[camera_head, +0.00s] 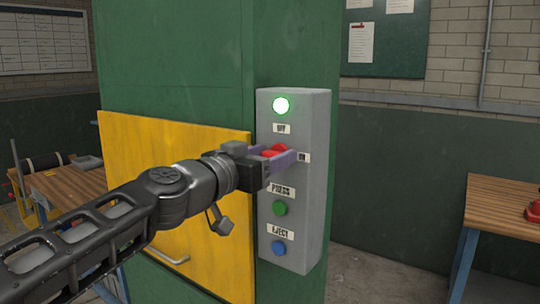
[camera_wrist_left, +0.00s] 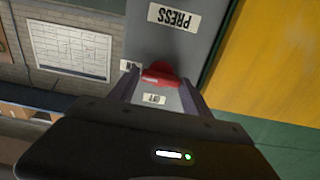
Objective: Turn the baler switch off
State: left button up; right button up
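The baler switch is a red knob (camera_head: 274,151) on the grey control box (camera_head: 300,215), between a label above that reads OFF (camera_head: 281,129) and an ON label (camera_head: 304,158) to its right. In the left wrist view the picture is inverted; the red knob (camera_wrist_left: 160,74) lies crosswise, its pale mark toward the ON side. My left gripper (camera_head: 279,157) is at the switch, with one finger on each side of the knob. Its fingers look apart, with a slim gap beside the knob. The fingers partly hide the knob in the head view. My right gripper is not in view.
Below the switch are a green button (camera_head: 280,208) and a blue button (camera_head: 279,247). A yellow door (camera_head: 190,215) with a handle is left of the box. A wooden bench (camera_head: 505,205) stands at right.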

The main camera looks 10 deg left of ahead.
pick_arm(q)
jog(key=c, duration=1)
jog(key=shift+o, duration=0.2)
jog(key=shift+n, duration=0.5)
jog(key=n, duration=0.3)
jog(key=shift+a+b, duration=0.1)
jog(key=shift+b, duration=0.2)
jog(key=n, duration=0.9)
jog(key=shift+w+a+f+n, duration=0.1)
jog(key=shift+n, duration=0.2)
jog(key=shift+f+n, duration=0.1)
jog(key=shift+n, duration=2.1)
jog(key=o, duration=1.4)
